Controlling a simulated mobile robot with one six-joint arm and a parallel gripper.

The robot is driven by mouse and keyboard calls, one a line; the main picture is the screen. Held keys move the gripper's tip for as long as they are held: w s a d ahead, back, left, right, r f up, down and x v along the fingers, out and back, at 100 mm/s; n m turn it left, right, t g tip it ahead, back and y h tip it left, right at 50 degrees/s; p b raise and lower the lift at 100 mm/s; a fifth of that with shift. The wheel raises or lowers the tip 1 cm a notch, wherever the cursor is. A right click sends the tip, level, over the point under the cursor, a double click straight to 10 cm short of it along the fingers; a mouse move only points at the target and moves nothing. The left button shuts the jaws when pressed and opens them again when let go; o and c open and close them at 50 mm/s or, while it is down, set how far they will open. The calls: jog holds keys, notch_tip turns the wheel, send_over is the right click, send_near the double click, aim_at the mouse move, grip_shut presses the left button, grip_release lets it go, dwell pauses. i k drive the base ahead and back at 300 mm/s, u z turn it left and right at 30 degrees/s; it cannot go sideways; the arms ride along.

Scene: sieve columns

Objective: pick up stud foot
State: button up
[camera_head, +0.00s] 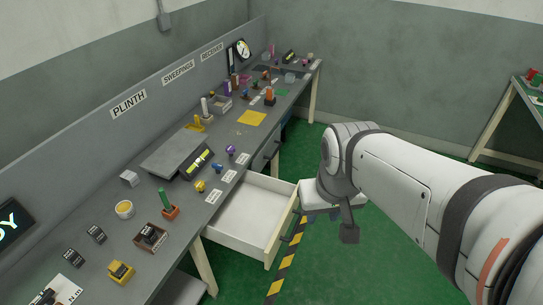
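I cannot tell which piece is the stud foot; no piece carries a label I can read as that. My gripper (349,233) seems to be the dark part hanging below my wrist, right of the open drawer and off the bench. It is apart from all these pieces. Its fingers cannot be made out.
An open, empty-looking white drawer (242,221) juts from the grey bench (100,245). A dark box (150,237), yellow block (121,272) and round cup (124,209) stand near. A grey plate (174,152) lies mid-bench. Green floor (345,275) is clear.

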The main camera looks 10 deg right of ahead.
aim_at(117, 267)
jog(key=u, duration=1.75)
jog(key=k, duration=0.55)
jog(key=z, duration=0.2)
jog(key=i, duration=1.4)
jog(key=u, duration=0.45)
